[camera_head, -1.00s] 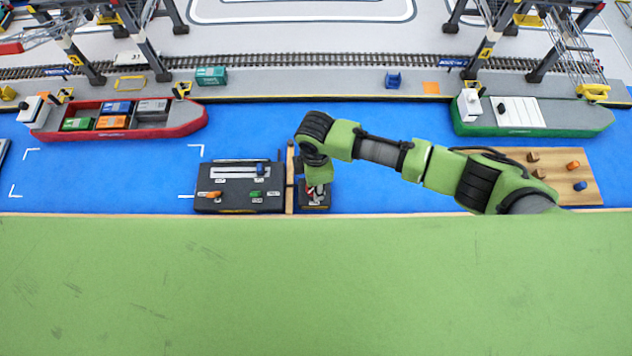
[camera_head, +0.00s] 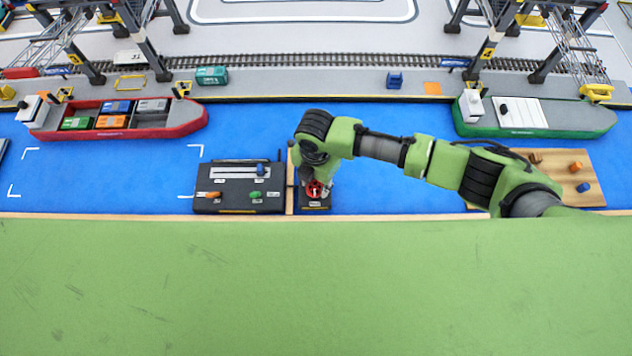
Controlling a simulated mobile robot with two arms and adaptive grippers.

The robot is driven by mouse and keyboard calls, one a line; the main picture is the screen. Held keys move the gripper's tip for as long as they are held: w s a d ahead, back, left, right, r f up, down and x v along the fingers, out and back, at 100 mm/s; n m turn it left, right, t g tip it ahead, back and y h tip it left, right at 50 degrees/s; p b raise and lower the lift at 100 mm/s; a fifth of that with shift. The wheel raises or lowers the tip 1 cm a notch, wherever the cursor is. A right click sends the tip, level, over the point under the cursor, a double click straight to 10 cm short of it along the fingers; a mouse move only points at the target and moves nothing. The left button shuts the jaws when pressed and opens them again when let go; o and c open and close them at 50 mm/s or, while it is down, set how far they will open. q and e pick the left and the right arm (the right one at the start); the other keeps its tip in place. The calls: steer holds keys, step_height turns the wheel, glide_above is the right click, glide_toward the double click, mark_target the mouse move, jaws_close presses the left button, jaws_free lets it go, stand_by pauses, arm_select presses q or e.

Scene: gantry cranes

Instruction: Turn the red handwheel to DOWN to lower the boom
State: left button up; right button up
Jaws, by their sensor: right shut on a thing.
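The red handwheel (camera_head: 314,190) sits on a small black box (camera_head: 315,207) in the middle of the head view. It shows as a red ring with a pale middle, partly covered by my wrist. My right gripper (camera_head: 322,187) points down over it and is shut on the handwheel; its fingertips are mostly hidden. The labels around the wheel are too small to read. A lattice boom (camera_head: 62,42) shows on the left crane at the upper left. My left gripper is not in view.
A black control panel (camera_head: 240,205) with orange, green and blue knobs stands left of the wheel, beyond a thin wooden post (camera_head: 290,192). A wooden board (camera_head: 552,183) with knobs lies at right. A red ship (camera_head: 190,122) and a green ship (camera_head: 545,131) float behind. The green foreground is clear.

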mark_target(316, 186)
stand_by(0.4)
steer(key=o, duration=1.1)
step_height(316, 186, up, 12)
